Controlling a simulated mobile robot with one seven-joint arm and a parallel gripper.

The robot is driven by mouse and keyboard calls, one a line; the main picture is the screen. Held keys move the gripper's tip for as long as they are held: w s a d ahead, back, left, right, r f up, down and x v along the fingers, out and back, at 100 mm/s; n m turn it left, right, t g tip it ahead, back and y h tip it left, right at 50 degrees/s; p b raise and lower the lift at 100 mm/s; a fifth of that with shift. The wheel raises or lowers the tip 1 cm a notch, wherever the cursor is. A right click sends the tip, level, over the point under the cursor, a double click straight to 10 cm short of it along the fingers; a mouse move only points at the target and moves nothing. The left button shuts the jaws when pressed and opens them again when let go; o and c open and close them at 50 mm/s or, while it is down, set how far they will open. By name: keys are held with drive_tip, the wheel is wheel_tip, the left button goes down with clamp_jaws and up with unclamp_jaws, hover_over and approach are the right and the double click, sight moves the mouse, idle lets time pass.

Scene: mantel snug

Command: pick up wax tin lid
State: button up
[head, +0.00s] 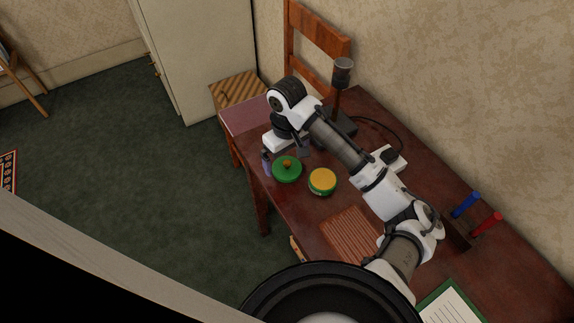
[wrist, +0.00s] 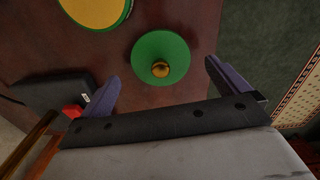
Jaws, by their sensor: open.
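The wax tin lid (head: 287,170) is a green disc with a small brass-coloured knob, lying on the dark red-brown table near its front edge. In the wrist view the lid (wrist: 161,60) lies ahead of my gripper, between the lines of the two fingers but beyond their tips. My gripper (wrist: 160,70) is open and empty, with its purple fingers apart.
A ribbed brown mat (head: 352,233) lies on the table. A rack with blue (head: 466,205) and red (head: 487,223) handles stands at the right, near a green-edged paper (head: 450,304). A chair (head: 318,45) stands behind the table. Bare tabletop surrounds the lid.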

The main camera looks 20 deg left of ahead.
drive_tip(key=shift+f, duration=1.45)
drive_tip(key=shift+a, duration=0.1)
drive_tip(key=c, duration=0.9)
drive_tip(key=shift+r, duration=0.15)
